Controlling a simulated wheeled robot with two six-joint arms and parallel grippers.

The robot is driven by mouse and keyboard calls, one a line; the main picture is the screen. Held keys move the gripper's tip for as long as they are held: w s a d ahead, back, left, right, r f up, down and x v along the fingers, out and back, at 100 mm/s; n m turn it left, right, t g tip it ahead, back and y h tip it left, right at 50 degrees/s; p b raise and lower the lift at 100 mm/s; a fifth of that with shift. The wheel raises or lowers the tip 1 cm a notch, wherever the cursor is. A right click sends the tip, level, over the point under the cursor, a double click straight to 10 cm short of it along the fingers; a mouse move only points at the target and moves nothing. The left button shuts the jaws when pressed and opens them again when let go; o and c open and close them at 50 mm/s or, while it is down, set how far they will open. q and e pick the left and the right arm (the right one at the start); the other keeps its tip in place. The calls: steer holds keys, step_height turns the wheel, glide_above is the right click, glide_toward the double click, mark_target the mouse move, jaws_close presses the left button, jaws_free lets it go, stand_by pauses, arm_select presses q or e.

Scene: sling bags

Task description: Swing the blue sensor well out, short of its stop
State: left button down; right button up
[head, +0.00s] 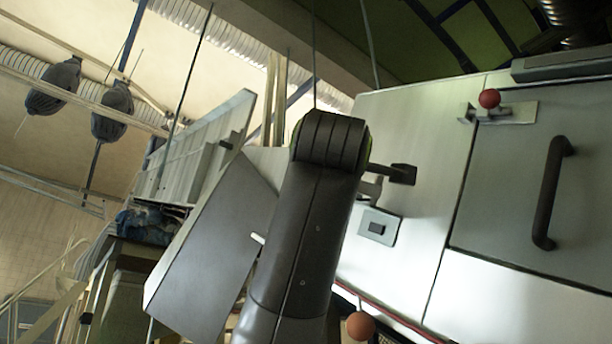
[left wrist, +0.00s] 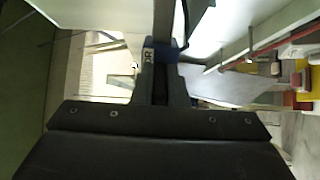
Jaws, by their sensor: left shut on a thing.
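In the left wrist view my left gripper (left wrist: 160,62) is shut on a small dark blue part, which I take to be the blue sensor (left wrist: 177,52). The part sits at the fingertips, below a grey upright piece, and most of it is hidden by the fingers. In the head view my dark left arm rises through the middle and hides the gripper and the blue part. How far the sensor is swung cannot be told. My right gripper is in neither view.
A pale cabinet (head: 405,125) fills the right of the head view, with a dark door handle (head: 548,195), a red ball knob (head: 489,98) and a dark bracket (head: 403,174). An orange ball (head: 360,326) is low beside my arm. A grey panel (head: 205,250) stands left of it.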

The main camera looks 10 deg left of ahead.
arm_select(q)
steer(key=shift+s+d+f+n+y, duration=0.2)
steer(key=shift+n+y, duration=0.3)
steer(key=shift+y, duration=0.25)
steer(key=shift+s+d+f+n+y, duration=0.15)
steer(key=shift+d+n+y, duration=0.1)
steer(key=shift+n+y, duration=0.35)
steer(key=shift+s+d+f+n+y, duration=0.15)
steer(key=shift+n+y, duration=0.25)
steer(key=shift+y, duration=0.45)
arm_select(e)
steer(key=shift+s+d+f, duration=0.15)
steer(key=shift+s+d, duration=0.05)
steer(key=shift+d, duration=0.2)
arm_select(q)
steer(key=shift+r, duration=0.1)
steer(key=c, duration=1.4)
jaws_free()
steer(key=shift+c, duration=0.2)
steer(key=shift+w, duration=0.1)
